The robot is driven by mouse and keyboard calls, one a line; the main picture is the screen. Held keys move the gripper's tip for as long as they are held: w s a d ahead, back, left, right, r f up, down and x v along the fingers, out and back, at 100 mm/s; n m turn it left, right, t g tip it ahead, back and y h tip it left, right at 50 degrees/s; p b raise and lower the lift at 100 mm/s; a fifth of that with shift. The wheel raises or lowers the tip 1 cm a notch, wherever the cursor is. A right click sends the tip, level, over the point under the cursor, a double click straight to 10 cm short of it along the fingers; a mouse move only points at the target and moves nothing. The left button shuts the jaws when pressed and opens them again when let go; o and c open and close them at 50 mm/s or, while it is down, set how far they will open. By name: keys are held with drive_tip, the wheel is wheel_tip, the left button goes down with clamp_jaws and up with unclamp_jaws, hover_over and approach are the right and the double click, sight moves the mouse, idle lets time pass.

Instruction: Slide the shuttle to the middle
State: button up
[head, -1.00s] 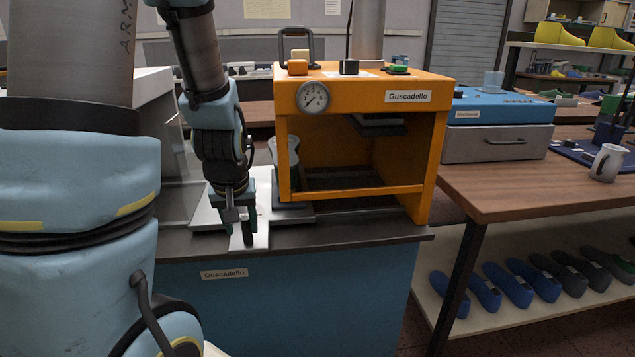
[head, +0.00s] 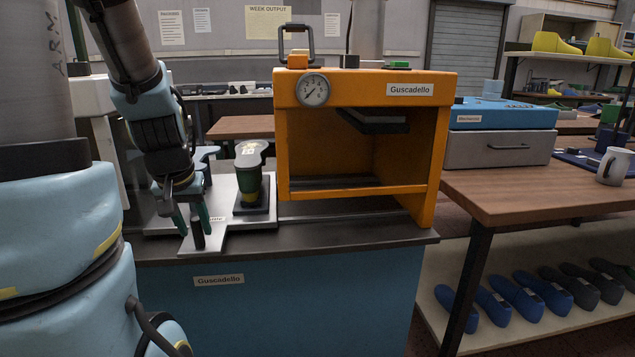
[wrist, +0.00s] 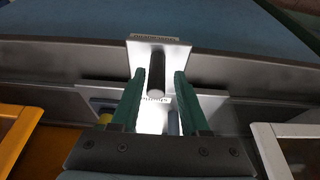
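The shuttle is a pale metal plate (head: 228,202) on the dark bench top, left of the orange press, with a narrow tongue toward the front edge. A dark upright post (head: 197,236) stands on the tongue; it also shows in the wrist view (wrist: 156,72). My gripper (head: 192,224) points down with its green fingers on either side of the post. In the wrist view, gaps show between the post and both fingers. A green last with a grey top (head: 250,165) stands on the plate's right part. The plate's left part is partly hidden by my gripper.
The orange press (head: 432,150) stands open-fronted right of the shuttle; no last shows inside. A white-framed unit (head: 98,125) stands to the left, partly hidden by my arm. The bench front edge (head: 330,240) is clear. A wooden table with a mug (head: 613,165) is at right.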

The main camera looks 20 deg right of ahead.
drive_tip(key=shift+d+r+p, duration=0.1)
drive_tip(key=shift+d+p, duration=0.1)
drive_tip(key=shift+p, duration=0.1)
drive_tip(key=p+v, duration=0.6)
drive_tip(key=v, duration=0.2)
drive_tip(key=shift+p, duration=0.35)
drive_tip(key=shift+s, duration=0.1)
